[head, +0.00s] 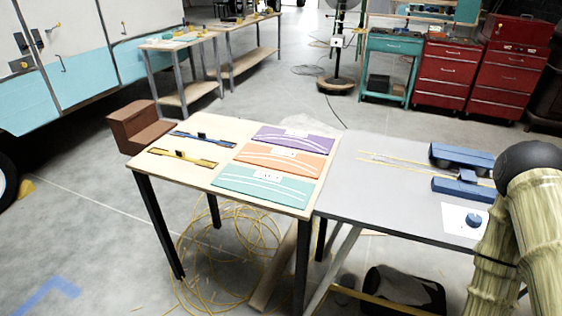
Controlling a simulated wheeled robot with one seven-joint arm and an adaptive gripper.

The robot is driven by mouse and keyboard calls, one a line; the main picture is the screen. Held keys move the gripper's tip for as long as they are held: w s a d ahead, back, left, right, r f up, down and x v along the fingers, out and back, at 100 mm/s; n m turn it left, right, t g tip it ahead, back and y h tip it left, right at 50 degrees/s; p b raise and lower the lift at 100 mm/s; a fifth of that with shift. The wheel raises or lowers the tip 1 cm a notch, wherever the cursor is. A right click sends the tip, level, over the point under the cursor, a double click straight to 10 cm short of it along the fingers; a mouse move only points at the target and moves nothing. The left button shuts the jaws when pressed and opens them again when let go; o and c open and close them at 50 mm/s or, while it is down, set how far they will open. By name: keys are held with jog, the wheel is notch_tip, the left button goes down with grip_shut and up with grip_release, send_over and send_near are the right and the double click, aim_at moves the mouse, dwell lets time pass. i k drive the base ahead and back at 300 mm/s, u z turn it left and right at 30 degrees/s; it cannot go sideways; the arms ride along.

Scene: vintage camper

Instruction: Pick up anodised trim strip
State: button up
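Two thin trim strips lie on the left part of the pale wooden table (208,187) in the head view. The farther one is a dark blue strip (188,135) with a small dark block on it. The nearer one is a gold strip (205,162), also with a small dark piece on it. Nothing touches them from above. I cannot tell which is the anodised one. My arm shows at the right edge, well away from both strips, and my gripper is not in view.
Purple (296,140), orange (281,160) and teal (262,186) panels lie right of the strips. A grey table (370,187) adjoins on the right, with blue tools (463,155). A brown box (138,126) stands at the left. Yellow cable (232,245) lies coiled on the floor.

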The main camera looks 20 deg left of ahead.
aim_at(180, 153)
jog(key=u, duration=1.45)
jog(key=i, duration=0.25)
jog(key=u, duration=0.15)
